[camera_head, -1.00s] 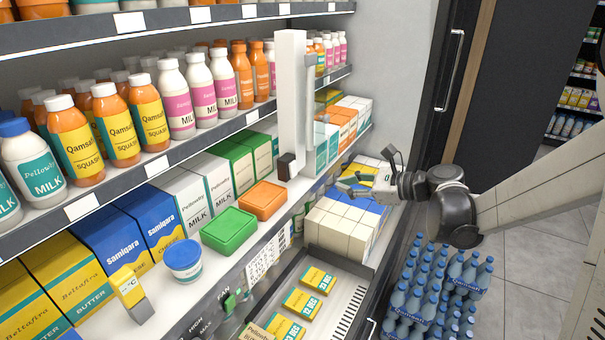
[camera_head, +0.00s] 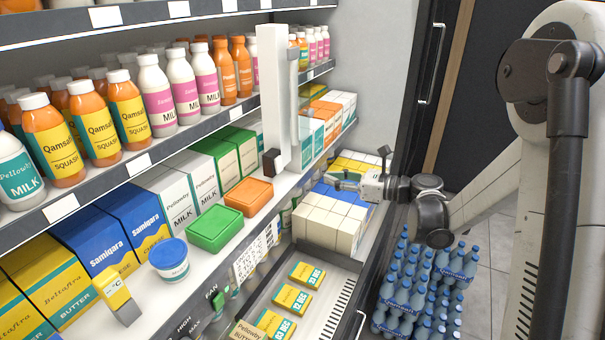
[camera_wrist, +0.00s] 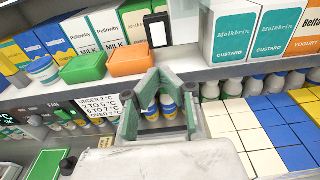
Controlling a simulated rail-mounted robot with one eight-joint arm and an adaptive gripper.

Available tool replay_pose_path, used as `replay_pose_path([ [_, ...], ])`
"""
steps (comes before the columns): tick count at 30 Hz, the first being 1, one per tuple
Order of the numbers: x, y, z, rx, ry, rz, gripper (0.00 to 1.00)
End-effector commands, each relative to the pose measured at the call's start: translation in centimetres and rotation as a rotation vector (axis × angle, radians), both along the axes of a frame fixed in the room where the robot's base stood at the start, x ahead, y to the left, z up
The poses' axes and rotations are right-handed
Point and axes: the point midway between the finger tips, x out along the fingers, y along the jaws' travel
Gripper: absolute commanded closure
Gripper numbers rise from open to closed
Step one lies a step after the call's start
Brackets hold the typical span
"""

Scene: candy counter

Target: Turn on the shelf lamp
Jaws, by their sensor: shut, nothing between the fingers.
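A tall white upright fixture (camera_head: 279,95) stands at the shelf front and is probably the shelf lamp. I see no clear glow on it. A small black block (camera_head: 271,161) sits at its foot. In the wrist view a black part with a pale face (camera_wrist: 158,30) stands on the shelf edge, above and ahead of my fingers. My gripper (camera_head: 338,181) is shut and empty, below and to the right of the fixture in the head view, over the lower case. In the wrist view the fingertips (camera_wrist: 156,76) meet just below the shelf edge, apart from the black part.
An orange box (camera_head: 248,196) and a green box (camera_head: 215,229) lie on the shelf left of the black block. White cartons (camera_head: 330,222) stand below my gripper. Yellow packs (camera_head: 293,297) lie in the lower case. Blue bottles (camera_head: 415,285) stand on the floor at right.

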Motion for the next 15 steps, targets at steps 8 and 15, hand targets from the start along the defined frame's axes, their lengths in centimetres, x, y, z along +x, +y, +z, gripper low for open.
replay_pose_path([
  [8,2.0,3.6,-0.6,0.000,0.000,0.004,1.00],
  [15,4.2,7.4,-1.1,0.000,-0.001,0.003,1.00],
])
